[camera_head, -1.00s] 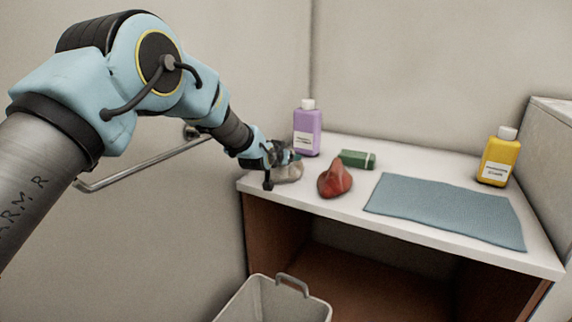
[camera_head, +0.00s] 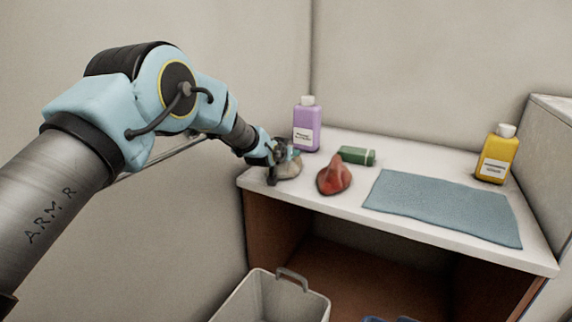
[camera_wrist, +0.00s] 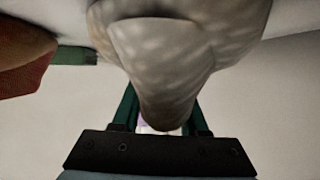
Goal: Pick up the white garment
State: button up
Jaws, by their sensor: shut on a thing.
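The white garment (camera_head: 290,168) is a small greyish-white bundle at the left end of the white counter. My gripper (camera_head: 283,160) is at it in the head view and covers part of it. In the wrist view the pale garment (camera_wrist: 175,55) hangs large across the top centre, and its narrow end sits between the two green fingers of my gripper (camera_wrist: 165,118). The gripper is shut on it. Whether the garment still touches the counter cannot be told.
A crumpled red cloth (camera_head: 334,175) lies just right of the garment. A green item (camera_head: 357,155) and a purple bottle (camera_head: 307,125) stand behind. A blue mat (camera_head: 440,208) and a yellow bottle (camera_head: 496,155) are on the right. A grey bin (camera_head: 255,298) stands below on the floor.

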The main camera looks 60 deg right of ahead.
jog(key=shift+f, duration=0.15)
grip_shut()
